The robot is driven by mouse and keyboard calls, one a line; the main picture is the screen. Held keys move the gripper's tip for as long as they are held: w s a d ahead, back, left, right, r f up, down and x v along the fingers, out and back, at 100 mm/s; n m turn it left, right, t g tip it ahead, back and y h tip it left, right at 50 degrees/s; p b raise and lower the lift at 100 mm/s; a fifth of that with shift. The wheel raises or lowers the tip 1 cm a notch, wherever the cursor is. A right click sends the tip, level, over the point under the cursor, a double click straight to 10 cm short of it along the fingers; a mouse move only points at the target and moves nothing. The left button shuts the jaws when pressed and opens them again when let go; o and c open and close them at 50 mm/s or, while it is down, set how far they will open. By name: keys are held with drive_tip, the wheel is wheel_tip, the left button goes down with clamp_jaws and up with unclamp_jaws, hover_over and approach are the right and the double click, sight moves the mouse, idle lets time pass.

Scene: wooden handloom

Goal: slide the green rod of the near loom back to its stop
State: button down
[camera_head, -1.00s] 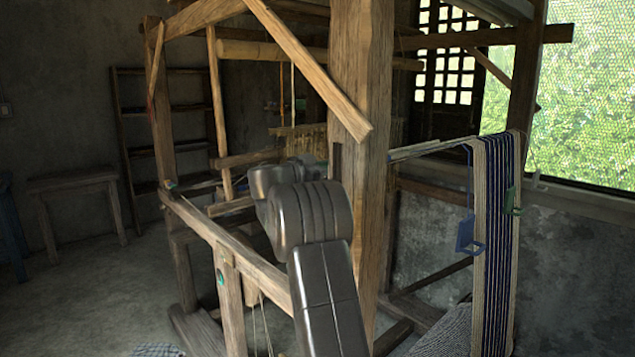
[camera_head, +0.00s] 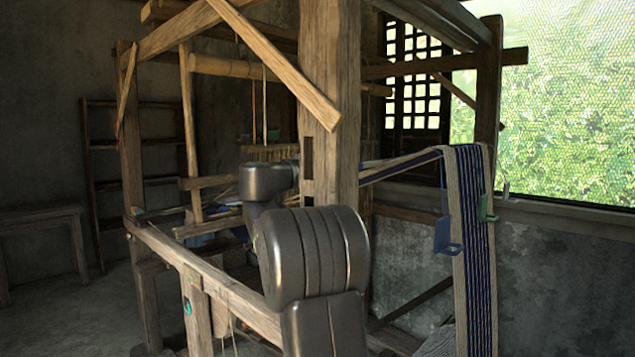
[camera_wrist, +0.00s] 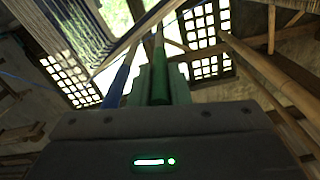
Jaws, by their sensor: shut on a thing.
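In the wrist view my gripper (camera_wrist: 160,88) is shut on the green rod (camera_wrist: 159,62), which runs away from between the fingers toward the loom. A blue rod (camera_wrist: 121,80) lies just left of the fingers, apart from the green one. In the head view the near loom (camera_head: 328,110) is a wooden frame with a thick upright post. My arm reaches toward that post, and my gripper and the green rod are hidden there. The rod's stop cannot be made out.
Striped warp threads (camera_head: 472,240) hang at the right, with a blue bracket (camera_head: 447,235) and a green bracket (camera_head: 487,208) on them. A slanting rail (camera_head: 205,270) crosses beside my arm.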

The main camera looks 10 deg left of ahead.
drive_tip(key=shift+s+d+r, duration=0.1)
drive_tip(key=shift+d, duration=0.1)
idle(0.3)
drive_tip(key=c, duration=1.4)
unclamp_jaws()
drive_tip(key=shift+s+d+r, duration=0.1)
drive_tip(key=shift+d, duration=0.05)
drive_tip(key=shift+o, duration=0.2)
drive_tip(key=shift+s+a, duration=0.15)
drive_tip(key=shift+a, duration=0.05)
drive_tip(key=b+v, duration=0.1)
drive_tip(key=v, duration=1.2)
drive_tip(key=shift+s+a, duration=0.1)
